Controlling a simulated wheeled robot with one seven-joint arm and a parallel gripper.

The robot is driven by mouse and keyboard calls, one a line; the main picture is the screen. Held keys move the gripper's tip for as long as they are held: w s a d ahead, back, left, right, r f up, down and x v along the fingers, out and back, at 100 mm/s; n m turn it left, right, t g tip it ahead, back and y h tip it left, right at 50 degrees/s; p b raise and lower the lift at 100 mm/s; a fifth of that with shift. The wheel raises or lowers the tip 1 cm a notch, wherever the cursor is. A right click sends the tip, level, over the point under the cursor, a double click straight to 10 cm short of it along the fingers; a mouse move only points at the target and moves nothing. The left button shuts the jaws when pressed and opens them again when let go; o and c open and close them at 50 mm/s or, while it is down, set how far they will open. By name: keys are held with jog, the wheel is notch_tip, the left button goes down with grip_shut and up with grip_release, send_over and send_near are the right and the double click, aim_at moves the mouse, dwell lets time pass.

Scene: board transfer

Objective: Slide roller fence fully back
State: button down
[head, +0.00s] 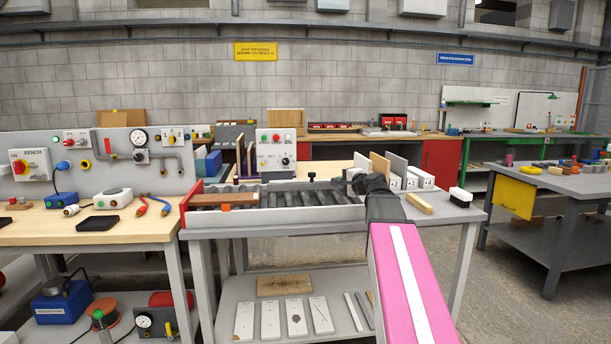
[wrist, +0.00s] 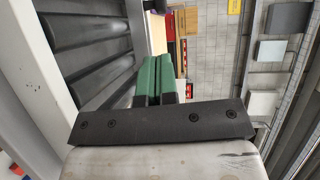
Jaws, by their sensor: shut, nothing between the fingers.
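The roller bed (head: 312,197) lies across the middle bench, with dark rollers between pale side rails. A black knob (head: 311,177) stands upright at its rear side; I take it to belong to the fence, whose bar I cannot clearly make out. A brown board (head: 225,199) lies on the left part of the bed. My gripper (head: 356,178) is over the right end of the bed, right of the knob and apart from it. In the wrist view its green fingers (wrist: 152,82) are together and empty, with the rollers (wrist: 85,45) to their left.
A red end plate (head: 191,203) closes the bed's left end. A control box (head: 276,151) stands behind it. Upright boards in numbered white holders (head: 417,178) stand near my gripper at right. A wood block (head: 419,203) and a black-and-white brush (head: 460,197) lie on the bench's right end.

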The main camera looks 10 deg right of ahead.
aim_at(314, 175)
jog(key=shift+w+r, duration=0.15)
jog(key=x, duration=1.4)
jog(key=w, duration=1.2)
jog(key=shift+w, duration=0.35)
jog(key=shift+d, duration=0.1)
